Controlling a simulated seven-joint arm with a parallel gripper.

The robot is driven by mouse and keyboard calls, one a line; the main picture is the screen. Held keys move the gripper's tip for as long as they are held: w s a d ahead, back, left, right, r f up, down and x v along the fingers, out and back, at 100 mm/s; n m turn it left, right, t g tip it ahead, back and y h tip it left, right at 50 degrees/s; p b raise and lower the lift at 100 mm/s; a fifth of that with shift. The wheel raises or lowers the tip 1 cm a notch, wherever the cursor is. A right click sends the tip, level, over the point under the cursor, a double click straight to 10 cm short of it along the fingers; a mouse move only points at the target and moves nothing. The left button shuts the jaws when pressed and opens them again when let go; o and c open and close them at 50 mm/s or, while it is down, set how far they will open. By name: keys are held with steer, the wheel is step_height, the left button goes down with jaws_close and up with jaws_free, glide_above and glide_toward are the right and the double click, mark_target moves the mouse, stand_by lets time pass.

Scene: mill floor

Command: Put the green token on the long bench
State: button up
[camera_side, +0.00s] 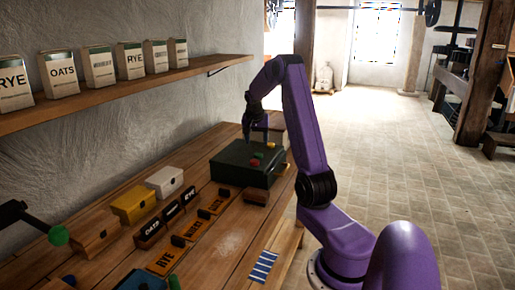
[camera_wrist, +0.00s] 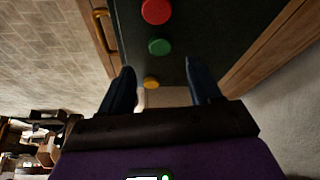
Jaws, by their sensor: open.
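The green token (camera_wrist: 159,46) is a small round disc on top of a dark green box (camera_side: 235,170). In the wrist view it lies between the red token (camera_wrist: 156,11) and the yellow token (camera_wrist: 151,82); in the side view the green token (camera_side: 254,162) is small. The box stands on the far part of the long wooden bench (camera_side: 222,240). My gripper (camera_wrist: 160,66) is open and empty over the box, its fingers pointing down. The green token is just beyond the fingertips in the wrist view. Exact height above it cannot be told.
The bench holds yellow (camera_side: 134,203) and white (camera_side: 165,181) small boxes, a wooden box (camera_side: 96,235) and several dark and orange label blocks. A blue-striped card (camera_side: 263,267) lies at the near edge. A wall shelf (camera_side: 125,92) with tins hangs above. Bare bench shows between items.

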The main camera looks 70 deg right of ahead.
steer(key=w+a+r+n, duration=0.2)
steer(key=a, duration=0.3)
steer(key=w+a+r+n, duration=0.1)
steer(key=w+a+r, duration=0.1)
steer(key=a, duration=0.4)
steer(key=s+a+n+t+y, duration=0.2)
steer(key=a+n, duration=0.8)
steer(key=a, duration=1.5)
steer(key=s+a+n+g+y, duration=0.2)
steer(key=s+a+n, duration=0.4)
steer(key=s+a, duration=0.45)
steer(key=s+a+f+n+g, duration=0.1)
steer(key=s+a+n, duration=0.3)
steer(key=s+n, duration=0.4)
steer(key=s+f, duration=0.1)
steer(key=s, duration=0.5)
steer(key=shift+f+y, duration=0.2)
steer(key=shift+y, duration=0.2)
steer(key=shift+o, duration=0.6)
steer(key=shift+s+d+f+n, duration=0.15)
steer(key=shift+s+n, duration=0.15)
steer(key=shift+s, duration=0.25)
